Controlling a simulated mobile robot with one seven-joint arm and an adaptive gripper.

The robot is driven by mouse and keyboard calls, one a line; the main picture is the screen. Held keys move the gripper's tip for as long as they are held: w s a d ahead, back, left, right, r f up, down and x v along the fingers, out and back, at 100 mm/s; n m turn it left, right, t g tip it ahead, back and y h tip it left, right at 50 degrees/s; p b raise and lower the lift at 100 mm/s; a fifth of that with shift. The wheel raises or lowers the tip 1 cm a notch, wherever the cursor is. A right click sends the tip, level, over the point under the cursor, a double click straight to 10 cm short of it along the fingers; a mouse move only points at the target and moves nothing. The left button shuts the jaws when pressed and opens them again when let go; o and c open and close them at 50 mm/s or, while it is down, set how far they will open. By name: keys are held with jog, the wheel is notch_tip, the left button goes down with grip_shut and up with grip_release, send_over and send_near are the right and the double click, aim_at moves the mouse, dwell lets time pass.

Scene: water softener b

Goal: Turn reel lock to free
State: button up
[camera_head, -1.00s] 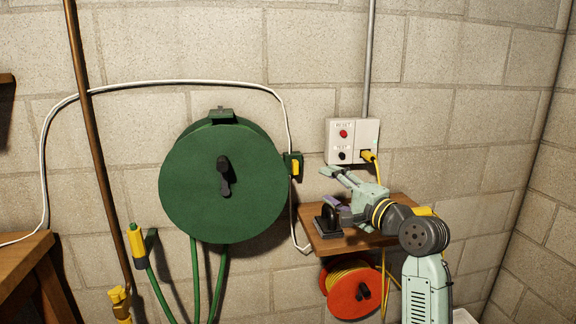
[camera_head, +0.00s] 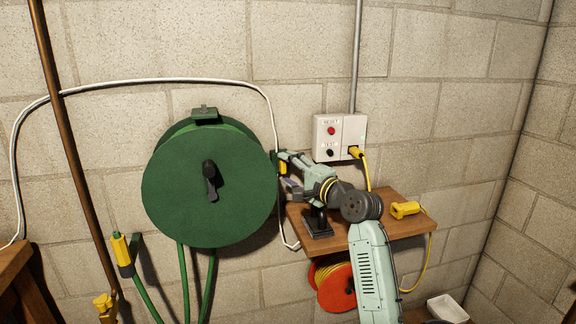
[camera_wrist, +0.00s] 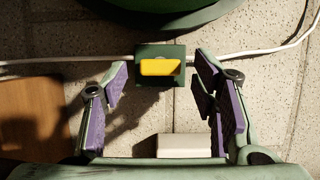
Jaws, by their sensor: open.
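The green hose reel (camera_head: 160,185) hangs on the block wall, with a black crank on its face. The reel lock is a yellow lever (camera_wrist: 160,67) on a small dark green block (camera_wrist: 173,50) beside the reel's rim. In the head view the yellow lever (camera_head: 283,167) shows at the reel's right edge, partly hidden by my gripper. My gripper (camera_wrist: 161,80) is open and empty. Its purple-padded fingers stand on either side of the lever's line, with visible gaps and no clear contact. In the head view my gripper (camera_head: 288,174) reaches left toward the block.
A wooden shelf (camera_head: 410,225) juts out below, holding a black-based stand (camera_head: 317,227) and a yellow connector (camera_head: 405,209). A white outlet box (camera_head: 340,137) with a yellow plug is above it. A white cable (camera_wrist: 80,58) runs behind the lock block. An orange reel (camera_head: 335,290) hangs below.

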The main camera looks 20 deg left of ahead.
jog(key=shift+w+a, duration=0.25)
jog(key=shift+a, duration=0.15)
jog(key=shift+c, duration=0.2)
jog(key=c, duration=1.1)
